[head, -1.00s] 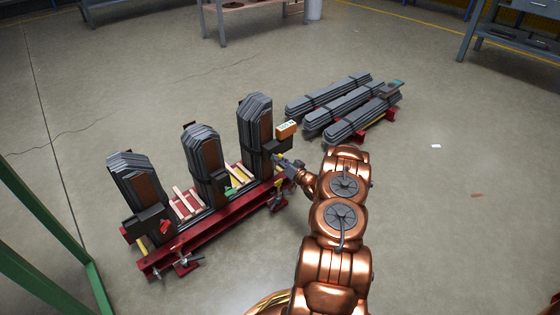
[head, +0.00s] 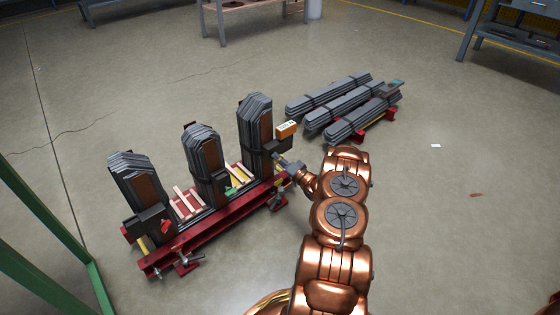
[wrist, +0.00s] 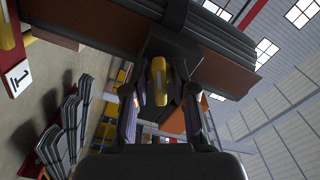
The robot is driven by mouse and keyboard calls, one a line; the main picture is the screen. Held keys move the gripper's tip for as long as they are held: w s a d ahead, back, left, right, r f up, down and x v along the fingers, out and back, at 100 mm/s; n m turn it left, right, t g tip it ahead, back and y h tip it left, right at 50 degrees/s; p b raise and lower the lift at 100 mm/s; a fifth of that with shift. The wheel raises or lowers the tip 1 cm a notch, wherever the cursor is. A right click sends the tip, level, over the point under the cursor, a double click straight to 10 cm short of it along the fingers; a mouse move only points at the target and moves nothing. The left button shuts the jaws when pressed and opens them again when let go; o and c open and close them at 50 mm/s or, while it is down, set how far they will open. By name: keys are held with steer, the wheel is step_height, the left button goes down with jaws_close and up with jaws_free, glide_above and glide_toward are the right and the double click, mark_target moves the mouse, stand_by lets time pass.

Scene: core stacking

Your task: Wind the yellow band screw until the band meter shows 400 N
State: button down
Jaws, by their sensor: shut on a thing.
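The yellow band screw (wrist: 158,80) shows in the wrist view, between the two fingers of my gripper (wrist: 160,95), which is shut on it. In the head view my gripper (head: 282,161) reaches the right side of the rightmost upright core stack (head: 255,122), just below the band meter. The band meter (head: 286,130) is an orange box with a pale display; its figures are too small to read. In the head view the screw is hidden by my gripper. A dark band block (wrist: 172,48) sits beyond the screw in the wrist view.
Two more upright stacks (head: 203,165) (head: 137,183) stand on the red frame (head: 215,231) to the left. Long grey bundles (head: 345,105) lie behind on red supports. A green post (head: 45,235) is at the left.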

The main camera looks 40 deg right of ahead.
steer(key=m, duration=0.3)
stand_by(0.4)
steer(key=shift+m, duration=0.8)
steer(key=c, duration=0.9)
jaws_free()
steer(key=shift+o, duration=0.2)
steer(key=shift+s, duration=0.15)
steer(key=s, duration=1.1)
steer(key=shift+s+a, duration=0.15)
steer(key=shift+s, duration=0.25)
